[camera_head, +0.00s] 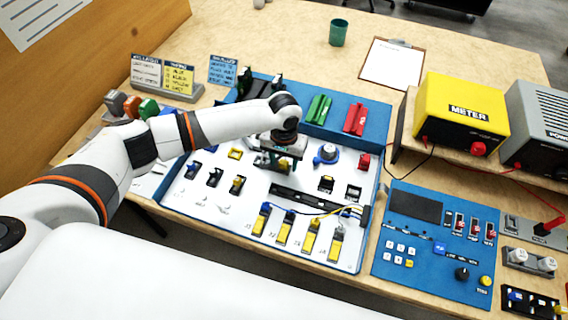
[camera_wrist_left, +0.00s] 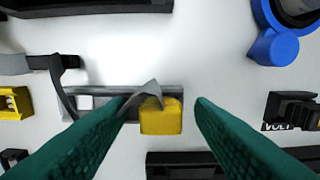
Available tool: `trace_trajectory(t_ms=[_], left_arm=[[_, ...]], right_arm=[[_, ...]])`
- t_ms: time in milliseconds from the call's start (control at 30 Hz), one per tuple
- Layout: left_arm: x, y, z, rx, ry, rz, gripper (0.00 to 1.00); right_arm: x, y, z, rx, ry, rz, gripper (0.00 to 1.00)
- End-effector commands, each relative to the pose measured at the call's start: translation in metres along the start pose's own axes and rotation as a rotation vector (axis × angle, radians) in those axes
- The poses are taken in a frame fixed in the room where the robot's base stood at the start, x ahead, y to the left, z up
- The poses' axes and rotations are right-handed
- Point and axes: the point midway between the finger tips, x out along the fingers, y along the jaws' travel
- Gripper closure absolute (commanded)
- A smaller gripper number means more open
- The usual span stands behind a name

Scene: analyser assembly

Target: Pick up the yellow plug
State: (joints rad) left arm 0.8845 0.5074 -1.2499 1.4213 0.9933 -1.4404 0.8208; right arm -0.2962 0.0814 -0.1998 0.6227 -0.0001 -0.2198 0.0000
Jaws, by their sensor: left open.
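The yellow plug (camera_wrist_left: 160,117) is a small block with a grey wedge-shaped strip rising at its top edge in the left wrist view. It sits at a dark and silver slotted part (camera_wrist_left: 98,102) on the white panel. My left gripper (camera_wrist_left: 163,102) is open, with one green finger on each side of the plug and gaps between. The plug is not held. In the head view my left gripper (camera_head: 279,160) points down over the middle of the white board and mostly hides the plug. My right gripper is not in view.
A blue knob (camera_head: 327,153) and several black and yellow modules (camera_head: 283,231) surround the gripper on the board. The raised blue back tray (camera_head: 290,98) holds green and red parts. A yellow meter (camera_head: 462,112) and a blue control panel (camera_head: 436,244) stand to the right.

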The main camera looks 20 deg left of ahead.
Motion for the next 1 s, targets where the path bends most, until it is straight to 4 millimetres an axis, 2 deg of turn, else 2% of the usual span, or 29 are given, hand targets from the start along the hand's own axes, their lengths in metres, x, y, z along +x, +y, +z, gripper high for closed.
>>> trace_trajectory(t_ms=[67, 367, 667, 767, 1000], left_arm=[[0.000, 0.000, 0.000, 0.001, 0.000, 0.000, 0.51], [-0.001, 0.000, 0.000, 0.001, 0.000, 0.000, 1.00], [-0.005, -0.001, 0.000, 0.001, -0.001, -0.001, 1.00], [-0.018, -0.001, 0.001, 0.001, -0.003, -0.002, 1.00], [-0.066, -0.001, 0.001, 0.001, -0.003, -0.002, 1.00]], right_arm=[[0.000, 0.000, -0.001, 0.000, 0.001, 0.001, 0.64], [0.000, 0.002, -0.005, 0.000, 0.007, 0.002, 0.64], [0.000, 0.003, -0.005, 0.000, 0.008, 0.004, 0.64], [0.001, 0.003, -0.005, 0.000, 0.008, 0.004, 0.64], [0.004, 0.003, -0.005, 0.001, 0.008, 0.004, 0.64]])
